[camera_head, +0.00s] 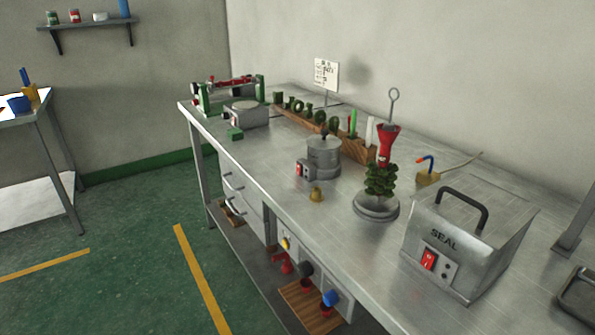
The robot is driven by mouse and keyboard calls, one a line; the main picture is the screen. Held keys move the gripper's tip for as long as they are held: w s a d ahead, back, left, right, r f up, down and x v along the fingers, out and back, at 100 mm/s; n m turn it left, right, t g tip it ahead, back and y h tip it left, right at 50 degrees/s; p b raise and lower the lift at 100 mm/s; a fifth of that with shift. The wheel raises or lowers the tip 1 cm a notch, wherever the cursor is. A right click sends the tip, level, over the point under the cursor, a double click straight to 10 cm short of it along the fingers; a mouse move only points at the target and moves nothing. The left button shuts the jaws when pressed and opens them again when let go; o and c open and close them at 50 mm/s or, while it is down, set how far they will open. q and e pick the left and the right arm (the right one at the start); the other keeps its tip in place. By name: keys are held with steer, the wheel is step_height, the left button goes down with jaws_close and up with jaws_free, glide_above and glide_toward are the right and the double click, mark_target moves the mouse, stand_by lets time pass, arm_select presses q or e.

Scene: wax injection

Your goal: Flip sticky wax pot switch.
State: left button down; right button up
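A small round metal pot (324,156) with a dark knob on its lid stands near the middle of the bench. A grey box with a red switch (300,169) is attached to its front left. This looks like the sticky wax pot, but I can read no label on it. The switch is too small to tell which way it is set. Neither of my grippers shows in the head view, and nothing touches the pot.
Open green floor (130,240) lies left of the bench.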

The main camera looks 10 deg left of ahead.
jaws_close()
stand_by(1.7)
